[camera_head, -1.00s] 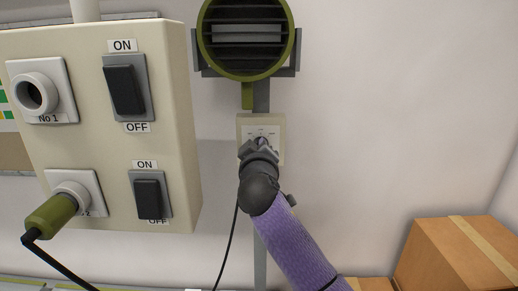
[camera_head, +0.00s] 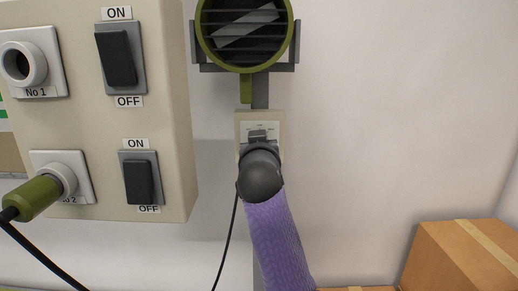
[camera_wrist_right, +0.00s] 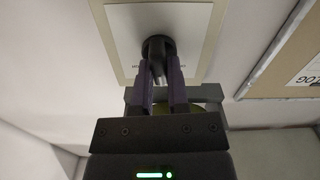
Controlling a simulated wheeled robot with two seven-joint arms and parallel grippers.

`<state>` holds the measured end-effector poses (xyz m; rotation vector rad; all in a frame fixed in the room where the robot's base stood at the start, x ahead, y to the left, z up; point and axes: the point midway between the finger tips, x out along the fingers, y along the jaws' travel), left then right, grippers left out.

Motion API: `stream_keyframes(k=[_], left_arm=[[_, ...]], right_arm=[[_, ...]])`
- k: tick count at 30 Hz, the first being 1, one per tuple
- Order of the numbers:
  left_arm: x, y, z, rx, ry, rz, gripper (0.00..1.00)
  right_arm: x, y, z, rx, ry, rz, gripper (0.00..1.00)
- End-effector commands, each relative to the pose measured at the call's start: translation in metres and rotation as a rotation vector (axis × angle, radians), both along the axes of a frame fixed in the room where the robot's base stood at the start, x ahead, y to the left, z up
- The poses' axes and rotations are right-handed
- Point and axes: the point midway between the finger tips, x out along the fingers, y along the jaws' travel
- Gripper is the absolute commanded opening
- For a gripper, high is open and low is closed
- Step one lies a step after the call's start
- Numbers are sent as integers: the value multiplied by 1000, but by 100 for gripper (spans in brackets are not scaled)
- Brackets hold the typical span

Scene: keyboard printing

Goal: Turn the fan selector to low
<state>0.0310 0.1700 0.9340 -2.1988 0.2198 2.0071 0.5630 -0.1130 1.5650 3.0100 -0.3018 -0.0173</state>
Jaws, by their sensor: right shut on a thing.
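The fan selector is a small panel (camera_head: 244,128) on the wall below the round green-rimmed fan (camera_head: 244,62). My right gripper (camera_head: 257,136) is in front of the panel and hides most of its dial and labels. In the right wrist view, the dark selector knob (camera_wrist_right: 158,46) stands out from the panel. There my right gripper (camera_wrist_right: 160,75) has its two fingers shut on the knob. The knob's exact setting cannot be read. My left gripper is not in view.
A beige box (camera_head: 170,60) with ON/OFF switches and sockets stands out at the left, with a green plug (camera_head: 35,198) in the lower socket. A thin black cable (camera_head: 229,245) hangs below the panel. Cardboard boxes (camera_head: 455,262) are at lower right.

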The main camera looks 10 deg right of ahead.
Motion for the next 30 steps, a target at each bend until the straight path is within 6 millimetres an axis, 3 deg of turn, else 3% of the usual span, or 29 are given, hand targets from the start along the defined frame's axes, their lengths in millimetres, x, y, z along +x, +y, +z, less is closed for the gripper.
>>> stream_keyframes(k=[9,24,25,30], left_arm=[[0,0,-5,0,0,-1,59],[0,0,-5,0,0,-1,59],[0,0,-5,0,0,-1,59],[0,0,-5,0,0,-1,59]], right_arm=[[0,0,-1,99,-18,0,0],[0,-1,0,116,-21,0,0],[0,-1,0,116,-21,0,23],[0,-1,0,115,-22,0,54]])
